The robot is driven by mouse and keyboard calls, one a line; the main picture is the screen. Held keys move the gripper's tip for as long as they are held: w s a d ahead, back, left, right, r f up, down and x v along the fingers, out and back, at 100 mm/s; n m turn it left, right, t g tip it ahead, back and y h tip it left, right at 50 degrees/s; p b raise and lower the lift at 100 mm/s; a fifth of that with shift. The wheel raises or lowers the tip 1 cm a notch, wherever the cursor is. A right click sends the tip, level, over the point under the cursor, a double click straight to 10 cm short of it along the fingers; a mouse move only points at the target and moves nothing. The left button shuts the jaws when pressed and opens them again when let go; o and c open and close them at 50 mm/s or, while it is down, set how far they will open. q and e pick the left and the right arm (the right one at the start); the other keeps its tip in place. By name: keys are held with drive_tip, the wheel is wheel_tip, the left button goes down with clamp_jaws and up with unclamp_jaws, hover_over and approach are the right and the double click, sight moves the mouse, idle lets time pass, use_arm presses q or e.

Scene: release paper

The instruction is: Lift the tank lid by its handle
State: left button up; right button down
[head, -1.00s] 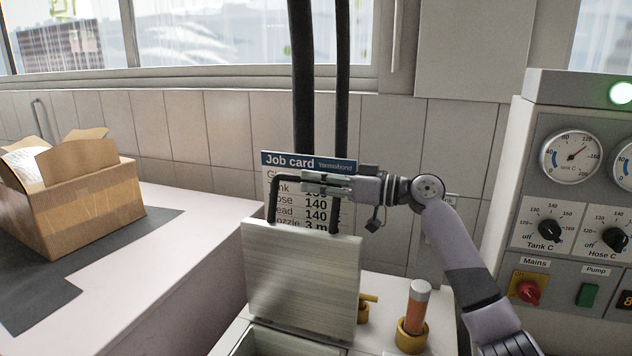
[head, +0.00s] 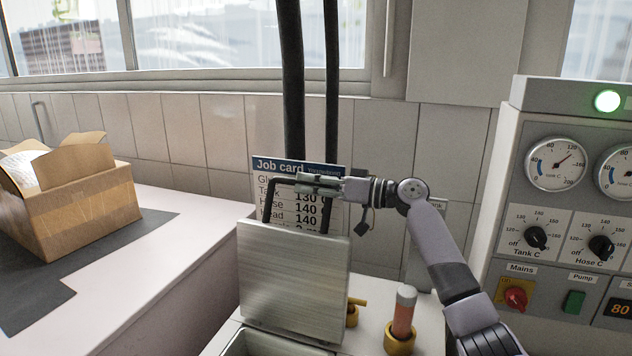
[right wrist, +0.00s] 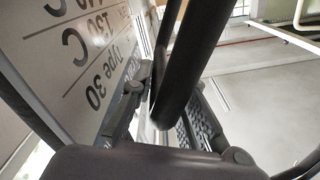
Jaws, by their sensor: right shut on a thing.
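The tank lid (head: 293,285) is a brushed metal plate standing steeply tilted up at the back of the open tank (head: 262,343). Its black handle (head: 271,205) sticks up from the lid's upper edge. My right gripper (head: 318,183) is shut on the handle's top bar, reaching in from the right. In the right wrist view the dark handle bar (right wrist: 190,60) runs between the fingers. The tank's inside is mostly cut off by the picture's bottom edge. My left gripper is out of view.
A job card (head: 300,165) stands behind the handle. Two black hoses (head: 291,80) hang behind it. A control panel (head: 555,205) stands right, and a brass fitting with an orange tube (head: 404,315) is beside the tank. A cardboard box (head: 80,210) sits on the left counter.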

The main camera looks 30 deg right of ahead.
drive_tip(key=shift+w+d+f+m, duration=0.1)
drive_tip(key=shift+w+d+m, duration=0.25)
drive_tip(key=shift+d, duration=0.1)
drive_tip(key=c, duration=1.6)
unclamp_jaws()
drive_tip(key=shift+s, duration=0.1)
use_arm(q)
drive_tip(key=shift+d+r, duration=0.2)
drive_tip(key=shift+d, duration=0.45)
use_arm(e)
drive_tip(key=shift+o, duration=0.2)
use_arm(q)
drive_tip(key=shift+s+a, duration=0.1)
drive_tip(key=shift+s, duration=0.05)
